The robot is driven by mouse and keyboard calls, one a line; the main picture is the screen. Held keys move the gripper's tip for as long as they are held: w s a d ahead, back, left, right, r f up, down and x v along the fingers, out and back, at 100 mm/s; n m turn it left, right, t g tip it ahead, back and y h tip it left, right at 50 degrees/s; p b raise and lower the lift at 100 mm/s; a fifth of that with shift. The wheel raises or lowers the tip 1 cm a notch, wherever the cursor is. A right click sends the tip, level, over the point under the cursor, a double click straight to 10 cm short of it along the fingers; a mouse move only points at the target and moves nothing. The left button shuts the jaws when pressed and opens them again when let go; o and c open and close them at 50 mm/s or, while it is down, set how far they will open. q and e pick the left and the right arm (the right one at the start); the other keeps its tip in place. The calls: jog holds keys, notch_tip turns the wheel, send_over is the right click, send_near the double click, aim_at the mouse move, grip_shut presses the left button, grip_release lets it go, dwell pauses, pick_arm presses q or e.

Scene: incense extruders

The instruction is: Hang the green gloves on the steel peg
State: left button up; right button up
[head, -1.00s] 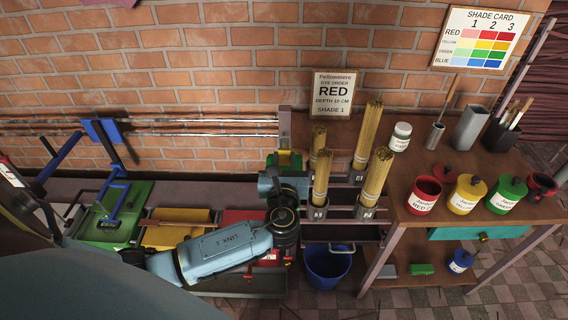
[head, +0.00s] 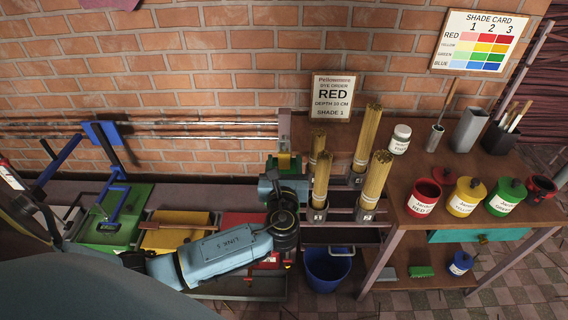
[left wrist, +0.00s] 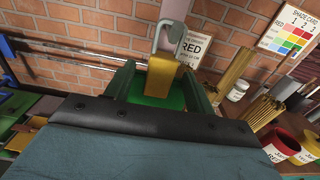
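The green gloves (left wrist: 160,98) with a yellow part are at the end of my left gripper in the left wrist view. They also show small in the head view (head: 285,161). My left gripper (head: 284,172) is at the post left of the incense bundles, with green sides on either side of the gloves. Whether its fingers press on them cannot be told. The steel peg (left wrist: 168,35) is a bent grey hook on the post, right above the yellow part and overlapping it in view. Whether the gloves hang on it is unclear. My right gripper is not in view.
Incense bundles (head: 372,140) stand in holders just right of the left gripper. A RED order sign (head: 332,96) stands behind them. A blue bucket (head: 326,270) is below. Red, yellow and green pots (head: 467,197) stand on the right bench. Coloured trays (head: 178,232) lie to the left.

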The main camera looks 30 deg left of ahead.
pick_arm(q)
jog(key=v, duration=1.3)
jog(key=shift+s, duration=0.2)
jog(key=s+a+f+n+g+h+b, duration=0.1)
jog(key=s+f+n+g+h, duration=0.25)
jog(key=f, duration=1.15)
jog(key=s+a+f+n+g+h+b, duration=0.1)
jog(key=s+f+n+g+h+b, duration=0.2)
jog(key=f, duration=1.3)
jog(key=s+f+n+g+h, duration=0.1)
jog(key=s+f+n+g, duration=0.2)
jog(key=s+f+n, duration=0.7)
jog(key=s+f+n+g+h, duration=0.2)
jog(key=s+f+n+g, duration=0.2)
jog(key=s+f+n, duration=0.6)
jog(key=s+b, duration=0.1)
jog(key=s, duration=0.7)
jog(key=shift+d+n, duration=0.25)
jog(key=shift+n, duration=0.1)
